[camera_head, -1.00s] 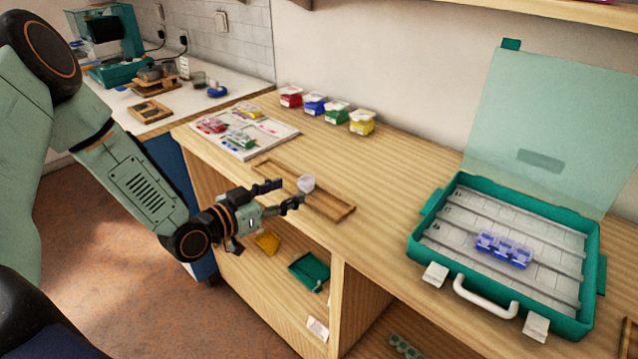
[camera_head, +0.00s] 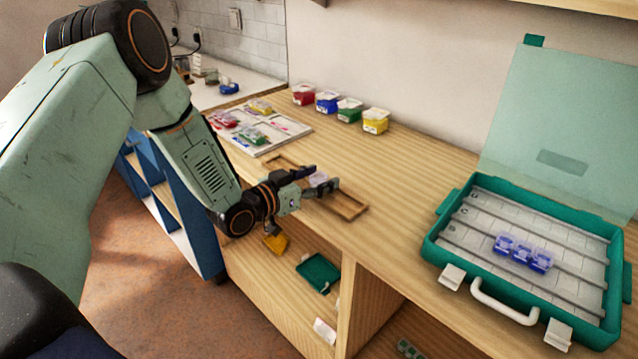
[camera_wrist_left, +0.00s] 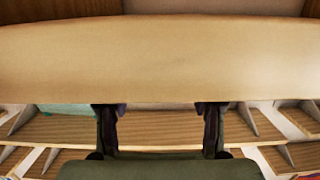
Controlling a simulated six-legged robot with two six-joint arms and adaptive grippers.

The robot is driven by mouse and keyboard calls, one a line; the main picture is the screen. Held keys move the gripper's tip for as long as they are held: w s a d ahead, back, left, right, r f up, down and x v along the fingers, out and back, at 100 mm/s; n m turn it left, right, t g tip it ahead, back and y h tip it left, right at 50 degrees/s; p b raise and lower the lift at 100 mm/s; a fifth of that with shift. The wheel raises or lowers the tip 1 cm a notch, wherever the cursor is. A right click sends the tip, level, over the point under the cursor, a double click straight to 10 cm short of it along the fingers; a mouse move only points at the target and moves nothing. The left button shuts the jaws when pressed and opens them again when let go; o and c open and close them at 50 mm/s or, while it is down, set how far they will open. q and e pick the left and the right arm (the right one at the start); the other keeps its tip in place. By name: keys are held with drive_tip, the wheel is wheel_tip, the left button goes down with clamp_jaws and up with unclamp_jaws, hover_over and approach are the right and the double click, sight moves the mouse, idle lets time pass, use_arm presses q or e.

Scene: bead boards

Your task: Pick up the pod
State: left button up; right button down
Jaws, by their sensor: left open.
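A small whitish pod (camera_head: 318,179) lies in the shallow wooden tray (camera_head: 350,209) near the counter's front edge, partly hidden by my left gripper (camera_head: 323,178). The left gripper is open, with its fingers at the pod, one on the far side and one on the near side in the picture. I cannot tell whether they touch it. In the left wrist view the two dark fingers (camera_wrist_left: 160,112) stand apart. A broad pale surface fills the upper half there; I cannot tell what it is. My right gripper is not in view.
An open teal case (camera_head: 440,246) holding a blue three-part piece (camera_head: 523,253) stands at the right. Red, blue, green and yellow boxes (camera_head: 348,110) line the back. A white board (camera_head: 294,127) with coloured packets lies behind the tray. The counter between tray and case is clear.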

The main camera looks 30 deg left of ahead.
use_arm(q)
drive_tip(key=shift+s+r, duration=0.2)
drive_tip(key=shift+c, duration=1.1)
drive_tip(key=shift+w+f, duration=0.15)
drive_tip(key=c, duration=0.5)
drive_tip(key=shift+c, duration=1.2)
drive_tip(key=shift+r, duration=0.2)
